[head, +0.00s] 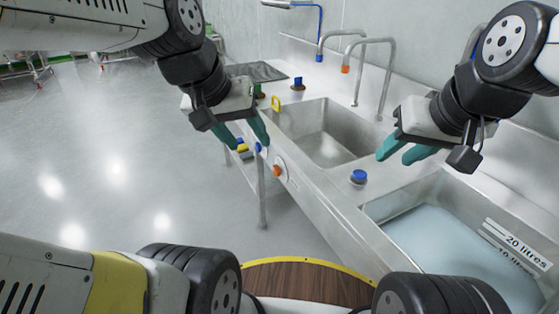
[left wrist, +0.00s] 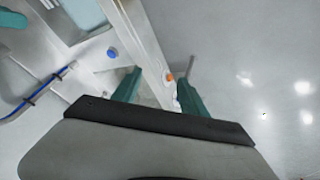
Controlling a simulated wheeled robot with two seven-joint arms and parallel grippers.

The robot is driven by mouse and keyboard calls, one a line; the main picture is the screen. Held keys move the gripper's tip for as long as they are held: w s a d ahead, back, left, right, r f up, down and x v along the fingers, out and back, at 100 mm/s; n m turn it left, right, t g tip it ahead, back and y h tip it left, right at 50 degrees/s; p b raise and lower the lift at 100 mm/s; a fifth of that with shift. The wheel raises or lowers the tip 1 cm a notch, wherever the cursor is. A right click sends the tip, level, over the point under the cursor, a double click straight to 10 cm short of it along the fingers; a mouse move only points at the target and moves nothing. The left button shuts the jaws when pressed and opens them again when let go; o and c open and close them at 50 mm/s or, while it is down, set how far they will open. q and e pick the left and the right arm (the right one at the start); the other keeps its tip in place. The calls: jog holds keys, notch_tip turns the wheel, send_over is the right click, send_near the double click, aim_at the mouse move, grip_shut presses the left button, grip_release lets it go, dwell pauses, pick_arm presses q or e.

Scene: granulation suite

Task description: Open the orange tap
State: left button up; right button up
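An orange knob (head: 277,170) sits on a pale round plate on the front panel of the sink unit. A blue knob (head: 258,148) is on the same panel, farther along. An orange-tipped spout (head: 346,69) and a blue-tipped spout (head: 319,58) curve over the sink. My left gripper (head: 246,139) is open and empty, near the front panel on the blue knob's side. In the left wrist view the orange knob (left wrist: 169,77) shows between the spread fingers, beyond them. My right gripper (head: 402,151) is open and empty above the counter between the basins.
An empty steel basin (head: 318,130) lies between the grippers. A water-filled basin (head: 440,250) with a "20 litres" label is at right. A blue-topped item (head: 359,177) stands between them. A yellow item (head: 275,103) and another blue-topped item (head: 298,83) stand behind. Floor at left is clear.

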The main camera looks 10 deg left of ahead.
pick_arm(q)
jog(key=shift+o, duration=1.1)
jog(key=w+d+f+n+g+h, duration=0.2)
jog(key=w+f+n, duration=0.3)
jog(key=w, duration=0.7)
jog(key=shift+f+g+h, duration=0.45)
jog(key=shift+g+h, duration=0.35)
jog(key=shift+g, duration=0.1)
jog(key=w+f+n+h, duration=0.4)
jog(key=w+f+n, duration=0.2)
jog(key=w+f, duration=0.35)
jog(key=n+t+h, duration=0.5)
jog(key=n+t, duration=0.4)
jog(key=n, duration=0.5)
send_near(274, 172)
jog(key=x, duration=0.8)
jog(key=shift+d+r, duration=0.15)
jog(key=shift+d, duration=0.1)
jog(key=c, duration=1.4)
jog(key=shift+m, duration=0.3)
